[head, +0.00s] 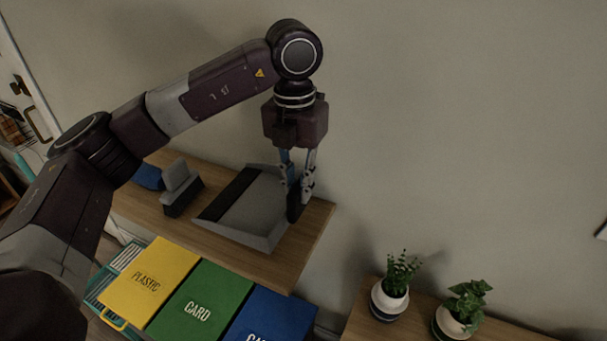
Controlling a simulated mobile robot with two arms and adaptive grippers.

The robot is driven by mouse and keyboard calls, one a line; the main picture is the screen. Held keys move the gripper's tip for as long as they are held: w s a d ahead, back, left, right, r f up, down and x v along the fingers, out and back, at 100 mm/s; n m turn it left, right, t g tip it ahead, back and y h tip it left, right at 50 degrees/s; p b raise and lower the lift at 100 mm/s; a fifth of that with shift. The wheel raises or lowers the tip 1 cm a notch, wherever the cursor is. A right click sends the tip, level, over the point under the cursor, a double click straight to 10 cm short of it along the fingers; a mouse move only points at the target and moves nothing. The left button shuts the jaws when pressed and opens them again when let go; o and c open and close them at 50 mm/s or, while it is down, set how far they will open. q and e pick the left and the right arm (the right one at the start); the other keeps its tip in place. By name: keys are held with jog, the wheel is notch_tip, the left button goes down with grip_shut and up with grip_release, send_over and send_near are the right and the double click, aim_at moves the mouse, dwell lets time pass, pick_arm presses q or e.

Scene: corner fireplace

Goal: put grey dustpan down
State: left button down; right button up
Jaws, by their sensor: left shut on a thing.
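The grey dustpan (249,209) is at the right part of a wooden shelf top (285,265), with its wide pan toward the left and front. My left gripper (294,205) points down at the dustpan's right side, shut on it, and hides part of its handle end. The dustpan looks level and on or just above the wood; I cannot tell whether it touches. My right gripper is not in view.
A grey brush (180,189) and a blue item (149,177) are to the left on the shelf. Yellow (148,281), green (199,305) and blue (268,318) bins stand in front. Two potted plants (391,287) (461,308) stand at the lower right.

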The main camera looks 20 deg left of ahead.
aim_at(298, 212)
pick_arm(q)
jog(key=shift+s+f+b, duration=0.25)
jog(key=shift+f+b, duration=0.05)
jog(key=shift+f, duration=0.2)
jog(key=shift+s+f+b, duration=0.2)
jog(key=shift+f+b, duration=0.1)
jog(key=shift+f, duration=0.2)
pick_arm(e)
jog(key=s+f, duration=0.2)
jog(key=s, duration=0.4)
pick_arm(q)
jog(key=f+b, duration=0.1)
jog(key=f, duration=0.2)
jog(key=shift+w+f+b, duration=0.4)
jog(key=shift+f, duration=0.2)
jog(key=shift+s+f, duration=0.1)
jog(key=shift+f+b, duration=0.3)
jog(key=shift+b, duration=0.1)
jog(key=c, duration=2)
grip_release()
jog(key=shift+o, duration=1)
notch_tip(298, 212, up, 12)
jog(key=shift+a+r, duration=0.1)
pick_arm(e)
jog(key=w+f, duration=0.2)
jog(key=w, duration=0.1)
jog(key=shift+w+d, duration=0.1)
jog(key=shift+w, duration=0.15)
